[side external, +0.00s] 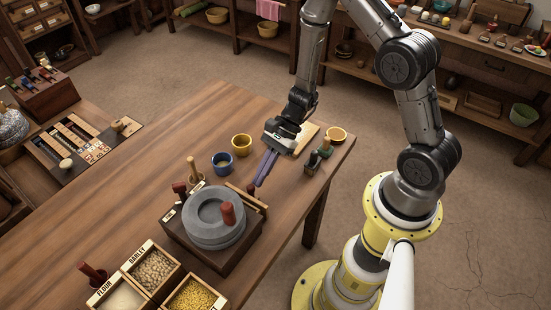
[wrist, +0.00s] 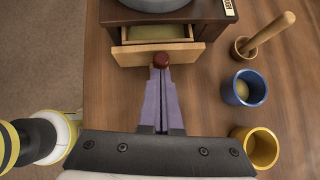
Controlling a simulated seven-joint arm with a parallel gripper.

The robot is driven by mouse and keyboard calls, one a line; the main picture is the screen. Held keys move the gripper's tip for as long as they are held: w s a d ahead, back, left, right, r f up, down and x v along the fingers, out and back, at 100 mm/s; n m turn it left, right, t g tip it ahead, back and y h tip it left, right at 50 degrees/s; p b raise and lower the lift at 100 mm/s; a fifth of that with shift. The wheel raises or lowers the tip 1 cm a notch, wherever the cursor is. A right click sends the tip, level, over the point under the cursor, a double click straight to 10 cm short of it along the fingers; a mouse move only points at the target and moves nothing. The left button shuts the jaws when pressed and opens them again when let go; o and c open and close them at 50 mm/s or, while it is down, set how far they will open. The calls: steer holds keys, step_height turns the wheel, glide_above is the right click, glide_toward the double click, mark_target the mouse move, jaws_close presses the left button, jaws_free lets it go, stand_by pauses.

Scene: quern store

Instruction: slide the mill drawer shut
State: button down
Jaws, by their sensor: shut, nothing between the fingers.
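The mill, a grey round stone (side external: 213,217) on a dark wooden base (side external: 238,253), stands on the table. Its pale wooden drawer (wrist: 175,53) is partly open; a strip of its inside (wrist: 155,32) shows between the base and the drawer front. A dark red knob (wrist: 161,59) sits on the drawer front. My gripper (wrist: 160,72) is shut and empty. Its purple fingertips are right at the knob in the wrist view; whether they touch it I cannot tell. In the side view, my gripper (side external: 258,184) comes down just outside the drawer front (side external: 245,198).
A blue cup (side external: 222,163), a yellow cup (side external: 241,145) and a mortar with a pestle (wrist: 245,47) stand beside the mill. Labelled grain boxes (side external: 153,270) are at the front.

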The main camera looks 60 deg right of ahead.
mark_target(248, 195)
steer(key=shift+a, duration=1.8)
